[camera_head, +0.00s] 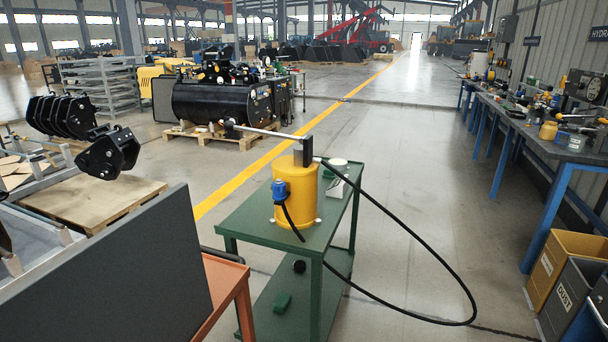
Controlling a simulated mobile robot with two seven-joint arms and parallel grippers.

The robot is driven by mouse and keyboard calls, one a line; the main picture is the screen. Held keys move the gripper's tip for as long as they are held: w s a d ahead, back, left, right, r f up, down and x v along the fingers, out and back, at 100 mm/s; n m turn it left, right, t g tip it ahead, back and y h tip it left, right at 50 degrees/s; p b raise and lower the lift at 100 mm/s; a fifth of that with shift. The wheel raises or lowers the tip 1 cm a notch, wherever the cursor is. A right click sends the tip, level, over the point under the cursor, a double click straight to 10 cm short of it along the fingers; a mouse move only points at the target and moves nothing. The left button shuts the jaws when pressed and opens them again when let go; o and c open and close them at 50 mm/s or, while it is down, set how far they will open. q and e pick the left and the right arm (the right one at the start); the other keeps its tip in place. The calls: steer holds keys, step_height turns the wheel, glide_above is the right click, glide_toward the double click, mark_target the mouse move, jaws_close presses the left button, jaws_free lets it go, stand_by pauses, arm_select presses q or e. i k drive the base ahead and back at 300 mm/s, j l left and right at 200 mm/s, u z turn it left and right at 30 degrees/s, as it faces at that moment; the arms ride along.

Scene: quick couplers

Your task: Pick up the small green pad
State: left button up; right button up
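A small green pad (282,302) lies on the lower shelf of the green cart (240,226), towards the shelf's left front part. It is close in colour to the shelf. A small round black thing (299,266) is on or near the cart behind it. Neither of my grippers shows in the head view.
A yellow cylinder pump (295,190) with a blue fitting stands on the cart top, with a long lever. Its black hose (440,262) loops right towards the floor. A dark panel (130,262) and orange frame (226,290) stand left. Bins (560,262) are at right; floor between is mostly clear.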

mark_target(328, 174)
steer(key=i+l+u, duration=0.25)
steer(key=u, duration=0.2)
steer(key=i+l+u, duration=0.2)
steer(key=l+u, duration=0.25)
steer(key=i+l+u, duration=0.15)
steer(key=l+u, duration=0.25)
